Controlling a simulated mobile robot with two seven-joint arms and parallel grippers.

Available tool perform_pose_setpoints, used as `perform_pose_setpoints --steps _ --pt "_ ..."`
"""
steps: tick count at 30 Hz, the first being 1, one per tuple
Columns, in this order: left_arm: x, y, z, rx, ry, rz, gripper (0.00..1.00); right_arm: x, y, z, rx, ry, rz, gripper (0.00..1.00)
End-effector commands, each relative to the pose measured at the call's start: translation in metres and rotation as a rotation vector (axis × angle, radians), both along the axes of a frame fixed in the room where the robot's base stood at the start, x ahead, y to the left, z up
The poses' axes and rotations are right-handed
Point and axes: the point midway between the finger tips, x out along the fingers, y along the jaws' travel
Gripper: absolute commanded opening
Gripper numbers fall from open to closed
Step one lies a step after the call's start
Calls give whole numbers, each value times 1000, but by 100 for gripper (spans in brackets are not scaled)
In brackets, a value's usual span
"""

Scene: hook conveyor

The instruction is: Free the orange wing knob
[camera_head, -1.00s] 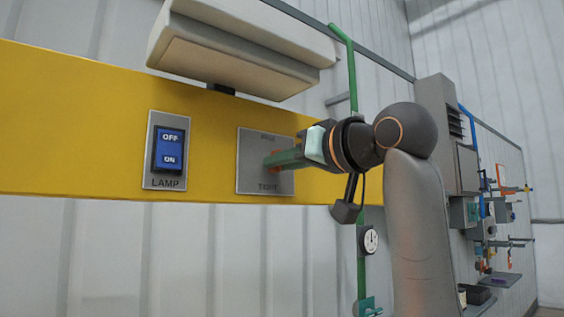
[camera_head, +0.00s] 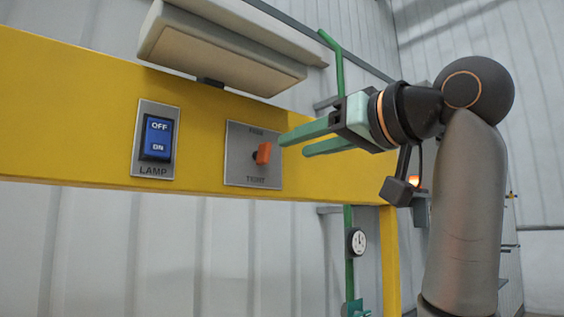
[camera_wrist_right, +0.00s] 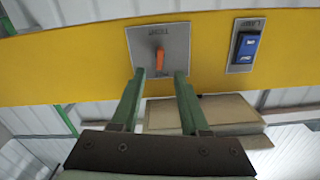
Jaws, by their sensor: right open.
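The orange wing knob (camera_head: 263,153) sits on a grey plate (camera_head: 240,172) on a yellow beam. Its wing stands close to upright. The lower label reads TIGHT; the upper label is too small to read surely. My right gripper (camera_head: 292,147) is open and empty, its green fingers pointing at the plate from the right, with the tips apart from the knob. In the right wrist view the knob (camera_wrist_right: 160,59) shows upside down, just beyond the gap between the open fingers (camera_wrist_right: 160,74). My left gripper is not in view.
A blue LAMP rocker switch (camera_head: 157,138) is on its own plate left of the knob. A pale box-shaped fixture (camera_head: 215,60) juts out above the beam. A green pipe with a round gauge (camera_head: 357,242) stands below right. The space before the knob is clear.

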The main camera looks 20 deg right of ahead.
Motion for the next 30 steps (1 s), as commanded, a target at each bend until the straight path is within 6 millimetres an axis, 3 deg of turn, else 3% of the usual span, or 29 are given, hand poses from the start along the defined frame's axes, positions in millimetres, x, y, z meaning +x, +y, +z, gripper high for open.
perform_pose_setpoints --steps 3,9,30 --pt "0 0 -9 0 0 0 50 -20 -7 -1 -1 -3 -2 45" --pt "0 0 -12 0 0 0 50 -36 -13 0 -1 0 0 45" --pt "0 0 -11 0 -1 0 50 -37 -13 0 -1 1 0 45"
